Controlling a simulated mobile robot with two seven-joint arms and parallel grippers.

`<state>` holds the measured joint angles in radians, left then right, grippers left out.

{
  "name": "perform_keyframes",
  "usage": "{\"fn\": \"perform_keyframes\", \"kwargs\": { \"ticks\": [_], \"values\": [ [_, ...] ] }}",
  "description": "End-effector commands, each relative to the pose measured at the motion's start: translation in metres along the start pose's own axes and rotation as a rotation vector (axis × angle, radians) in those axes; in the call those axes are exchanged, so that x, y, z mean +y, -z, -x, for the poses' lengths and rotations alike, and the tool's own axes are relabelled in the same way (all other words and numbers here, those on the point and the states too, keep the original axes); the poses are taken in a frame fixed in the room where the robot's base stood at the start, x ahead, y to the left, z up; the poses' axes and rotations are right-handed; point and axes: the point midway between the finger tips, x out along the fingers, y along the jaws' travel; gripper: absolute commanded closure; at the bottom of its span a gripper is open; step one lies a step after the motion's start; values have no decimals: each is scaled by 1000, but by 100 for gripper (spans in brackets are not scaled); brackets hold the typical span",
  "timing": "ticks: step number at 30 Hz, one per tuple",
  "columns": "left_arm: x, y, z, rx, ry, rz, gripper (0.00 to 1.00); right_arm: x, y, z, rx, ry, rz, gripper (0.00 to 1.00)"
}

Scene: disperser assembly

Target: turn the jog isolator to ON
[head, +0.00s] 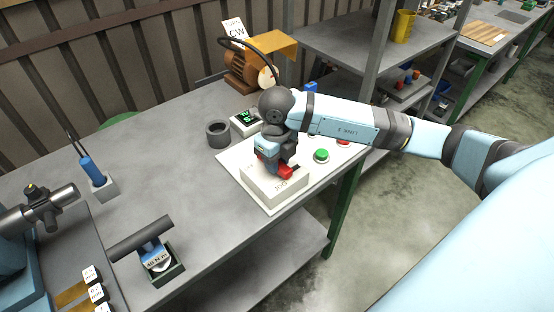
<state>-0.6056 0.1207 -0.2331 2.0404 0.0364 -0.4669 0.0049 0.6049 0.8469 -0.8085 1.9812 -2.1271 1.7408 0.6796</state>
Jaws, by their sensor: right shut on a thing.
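The jog isolator is a pale box (277,190) with lettering on its front face, on a light panel on the bench. Its red handle (286,173) shows partly below my right gripper (277,168). My right gripper reaches down over the box from the right and is shut on the red handle. The gripper and wrist hide much of the handle and the box top, so I cannot read the handle's position or any ON mark. My left gripper is not in view.
A green button (321,156) and a red button (344,141) sit right of the isolator. Behind are a small green display (245,119), a dark ring (218,134) and an orange motor (242,70). The bench middle is clear.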

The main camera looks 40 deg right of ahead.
Motion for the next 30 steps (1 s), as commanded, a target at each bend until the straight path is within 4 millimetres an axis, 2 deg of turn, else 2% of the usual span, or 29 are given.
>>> {"fn": "perform_keyframes", "kwargs": {
  "ticks": [9, 23, 24, 27, 30],
  "values": [
    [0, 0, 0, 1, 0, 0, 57, 0, 0, 1, -1, 0, -93, 96],
    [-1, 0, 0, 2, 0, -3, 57, 0, -1, 1, -2, 0, -107, 96],
    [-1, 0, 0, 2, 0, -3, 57, 0, -1, 1, -2, 0, -107, 68],
    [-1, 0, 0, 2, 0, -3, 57, 1, 0, 1, -2, 0, -106, 47],
    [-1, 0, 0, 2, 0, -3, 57, 1, 0, 1, -1, 0, -105, 47]
  ]
}}
